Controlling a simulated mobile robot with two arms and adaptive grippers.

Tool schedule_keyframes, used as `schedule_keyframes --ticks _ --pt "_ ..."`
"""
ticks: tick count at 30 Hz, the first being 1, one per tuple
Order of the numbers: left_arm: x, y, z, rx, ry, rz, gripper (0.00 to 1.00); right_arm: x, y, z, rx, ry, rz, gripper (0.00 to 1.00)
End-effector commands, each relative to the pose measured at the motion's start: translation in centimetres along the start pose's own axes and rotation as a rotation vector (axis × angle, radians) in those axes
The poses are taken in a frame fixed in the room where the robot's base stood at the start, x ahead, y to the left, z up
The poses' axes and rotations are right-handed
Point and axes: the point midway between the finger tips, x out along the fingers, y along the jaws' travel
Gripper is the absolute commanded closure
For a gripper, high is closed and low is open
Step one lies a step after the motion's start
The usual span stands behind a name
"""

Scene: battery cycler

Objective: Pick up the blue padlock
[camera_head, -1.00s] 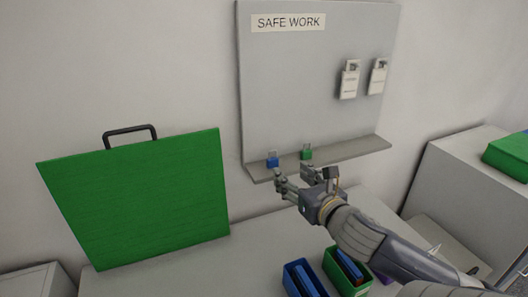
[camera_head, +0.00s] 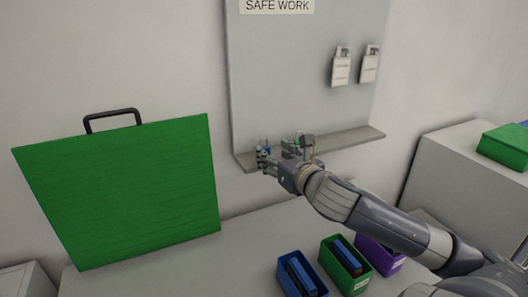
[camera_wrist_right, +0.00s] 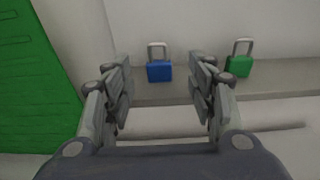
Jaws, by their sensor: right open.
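The blue padlock (camera_wrist_right: 159,71) stands upright on the narrow grey shelf (camera_wrist_right: 276,82), shackle up, in the right wrist view. It lies ahead of my right gripper (camera_wrist_right: 160,88), centred between the two open fingers and not gripped. In the head view the blue padlock (camera_head: 266,150) is partly hidden by the fingers of my right gripper (camera_head: 272,156). A green padlock (camera_wrist_right: 239,65) stands on the same shelf to the right of the blue one, beyond the right finger. My left gripper is in neither view.
A grey board with a SAFE WORK sign (camera_head: 277,6) rises behind the shelf, with two white tags (camera_head: 341,68) hanging on it. A large green panel (camera_head: 120,190) leans at left. Blue (camera_head: 286,287), green (camera_head: 328,270) and purple bins stand on the table below.

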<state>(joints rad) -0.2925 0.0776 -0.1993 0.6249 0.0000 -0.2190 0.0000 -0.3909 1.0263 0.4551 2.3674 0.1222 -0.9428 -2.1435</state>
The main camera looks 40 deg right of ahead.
Motion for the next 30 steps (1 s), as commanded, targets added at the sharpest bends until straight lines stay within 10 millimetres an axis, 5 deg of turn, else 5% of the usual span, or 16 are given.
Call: schedule_keyframes --ticks 8,22,30 --pt "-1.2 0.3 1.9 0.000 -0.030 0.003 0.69 3.1 0.1 0.6 0.004 -0.001 -0.002 0.48" --pt "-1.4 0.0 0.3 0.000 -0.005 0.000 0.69 4.7 0.2 0.3 0.000 0.000 0.000 0.48" --pt "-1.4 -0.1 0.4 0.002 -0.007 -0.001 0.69 4.7 0.2 0.3 0.000 0.001 0.000 0.98"
